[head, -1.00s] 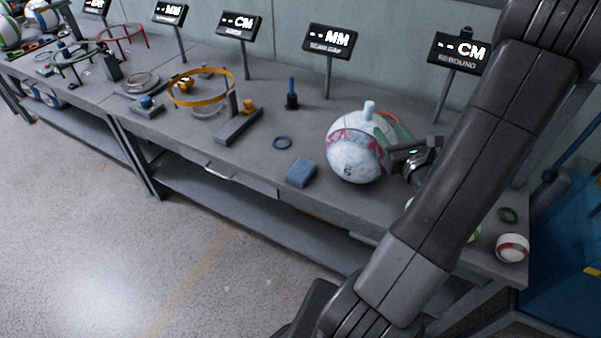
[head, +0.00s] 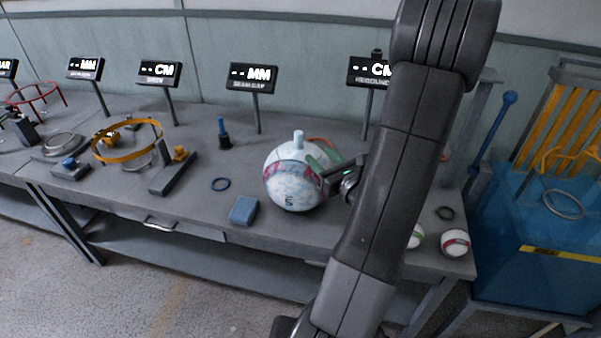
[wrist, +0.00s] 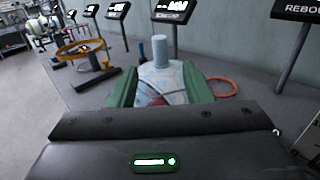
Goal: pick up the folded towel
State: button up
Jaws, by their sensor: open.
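The folded towel (head: 243,210) is a small blue block-like pad lying flat near the front edge of the grey bench, left of a large ball. My gripper (head: 330,176) is at the right side of that white, pink and teal ball (head: 292,188), apart from the towel. In the wrist view, the two green fingers of my gripper (wrist: 160,88) stand apart, with the ball (wrist: 160,75) showing between and beyond them. Whether they touch the ball I cannot tell. The towel does not show in the wrist view.
The ball, with a pale knob on top, stands between my gripper and the towel. A yellow hoop stand (head: 128,140) is further left. A small red-white ball (head: 455,243) sits at the bench's right end.

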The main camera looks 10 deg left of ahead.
aim_at(243, 212)
jog(key=j+u, duration=0.35)
jog(key=i+j+u, duration=0.2)
jog(key=u, duration=0.15)
jog(key=i+j+u, duration=0.15)
jog(key=j+u, duration=0.2)
